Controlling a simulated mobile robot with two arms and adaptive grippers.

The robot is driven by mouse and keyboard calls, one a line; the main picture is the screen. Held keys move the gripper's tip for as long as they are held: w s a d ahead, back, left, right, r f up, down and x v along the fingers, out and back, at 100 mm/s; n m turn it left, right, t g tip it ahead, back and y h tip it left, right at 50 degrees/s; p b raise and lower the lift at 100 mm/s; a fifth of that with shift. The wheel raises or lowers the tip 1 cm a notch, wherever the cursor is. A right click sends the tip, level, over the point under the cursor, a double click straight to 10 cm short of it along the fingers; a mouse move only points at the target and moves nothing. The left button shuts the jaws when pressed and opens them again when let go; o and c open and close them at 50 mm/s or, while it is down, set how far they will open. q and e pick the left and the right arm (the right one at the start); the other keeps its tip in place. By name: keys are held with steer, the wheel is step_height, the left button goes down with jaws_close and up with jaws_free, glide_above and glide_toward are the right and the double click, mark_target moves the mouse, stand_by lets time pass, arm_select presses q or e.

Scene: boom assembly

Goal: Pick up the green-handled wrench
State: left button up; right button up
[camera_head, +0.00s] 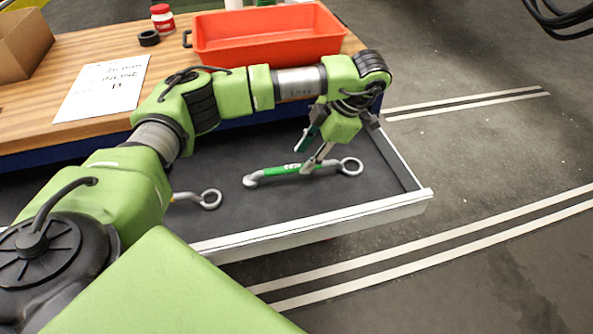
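The green-handled wrench (278,171) lies flat in the open drawer (235,205), with a grey ring at its right end and a grey head at its left. My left gripper (304,160) points down at the right part of its handle. Its two fingers are apart; one tip overlaps the handle in the picture and the other is just behind it. I cannot tell whether either touches. The wrench appears to rest on the drawer floor. My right gripper is not in view.
Another wrench with a yellowish handle (185,196) lies left in the drawer, partly hidden by my arm. On the wooden bench (70,50) are a red bin (265,50), a red-and-white jar (162,20), a black ring (149,38), a paper sheet (102,88) and a cardboard box (22,44).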

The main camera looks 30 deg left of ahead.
mark_target(298, 165)
arm_select(q)
steer(key=shift+s+a+f, duration=0.15)
steer(key=shift+a+f, duration=0.15)
steer(key=shift+f, duration=0.35)
steer(key=p+x, duration=0.1)
steer(key=x, duration=0.2)
steer(key=shift+a+f, duration=0.15)
steer(key=shift+f, duration=0.2)
jaws_close()
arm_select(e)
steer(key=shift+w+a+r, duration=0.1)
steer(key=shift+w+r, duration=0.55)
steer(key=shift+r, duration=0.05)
